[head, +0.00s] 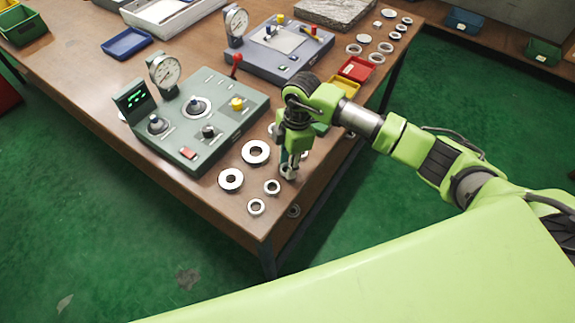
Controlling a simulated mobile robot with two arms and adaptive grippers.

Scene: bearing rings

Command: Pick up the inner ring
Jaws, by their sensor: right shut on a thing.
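My right gripper (290,166) points down at the right edge of the wooden table and is shut on a small metal ring (288,173). This ring looks like an inner ring, and the fingers partly cover it. I cannot tell whether it is touching the table. Two other small rings, one nearer (272,187) and one closer to the table corner (256,207), lie flat. Two larger rings (256,152) and (231,180) lie to the left of the gripper. My left gripper is not in view.
A green-grey gauge device (215,148) with a dial (165,70) stands left of the rings. A second gauge device (265,60), red (357,69) and yellow (346,86) bins and several more rings are farther back.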

